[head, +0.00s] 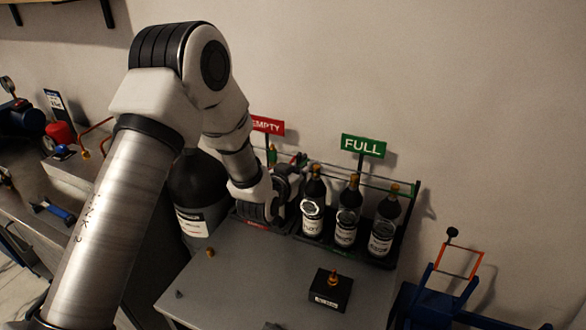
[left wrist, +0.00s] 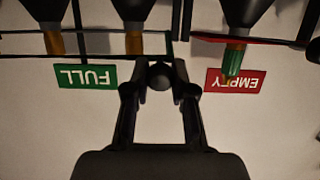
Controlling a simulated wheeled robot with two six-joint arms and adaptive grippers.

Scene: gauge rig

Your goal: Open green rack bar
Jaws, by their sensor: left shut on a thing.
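In the left wrist view, which is upside down, the FULL sign (left wrist: 85,76) is left of my fingers. My left gripper (left wrist: 160,82) is shut on a round black knob (left wrist: 160,75) close to the bar's end.
The red EMPTY sign (head: 267,125) and red bar (left wrist: 245,40) are close beside my left gripper. A large dark cylinder (head: 196,190) stands left of it. A small black box (head: 330,290) sits on the grey table (head: 250,275), whose front is mostly clear.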

